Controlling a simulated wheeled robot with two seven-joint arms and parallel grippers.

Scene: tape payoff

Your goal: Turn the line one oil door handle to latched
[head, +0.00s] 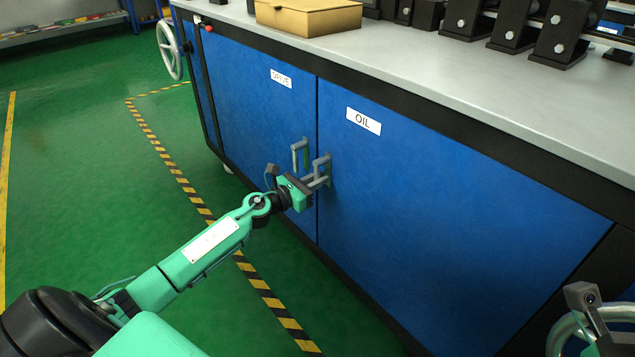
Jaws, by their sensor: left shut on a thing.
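The blue door labelled OIL (430,190) is on the right of the cabinet front and looks closed. Its grey bar handle (322,162) sits near the door's left edge, just below and left of the label. My left gripper (316,182) reaches it from the lower left and is shut on it. The fingers hide part of the handle, so its exact angle is hard to tell.
The left blue door (255,110), labelled DRIVE, has its own upright grey handle (300,153) close beside my left gripper. A grey worktop (430,70) overhangs the doors and carries a yellow box (308,17). A handwheel (168,50) is at the far left. The green floor is clear.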

